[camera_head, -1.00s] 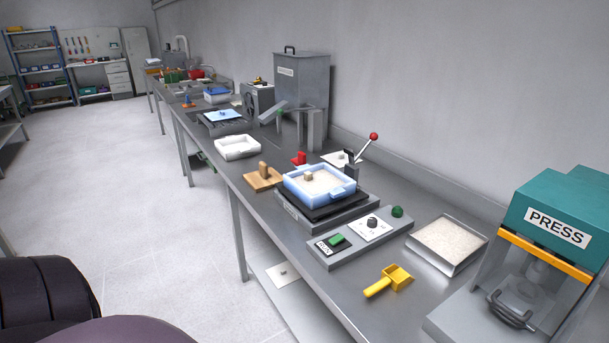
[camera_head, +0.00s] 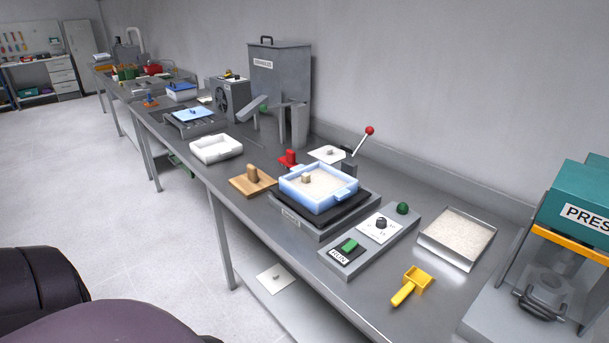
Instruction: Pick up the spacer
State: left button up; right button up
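No part is labelled as the spacer, and I cannot tell for sure which one it is. A thin white plate with a small knob (camera_head: 328,153) lies on the bench behind the blue tray. A similar white plate with a small knob (camera_head: 276,279) lies on the lower shelf under the bench. A small tan block (camera_head: 306,179) sits on the pale fill inside the light blue tray (camera_head: 316,201). Neither of my grippers is in view.
A wooden block with a handle (camera_head: 252,180), a red part (camera_head: 288,159) and an empty white tray (camera_head: 216,149) lie near the blue tray. A control box (camera_head: 370,240), yellow scoop (camera_head: 411,285), filled metal tray (camera_head: 457,238) and press (camera_head: 560,255) stand to the right.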

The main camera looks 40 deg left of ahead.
aim_at(306, 177)
jog(key=j+z, duration=0.15)
jog(key=j, duration=0.45)
jog(key=j+z, duration=0.15)
jog(key=j, duration=0.4)
jog(key=k+j+z, duration=0.15)
jog(key=j, duration=0.4)
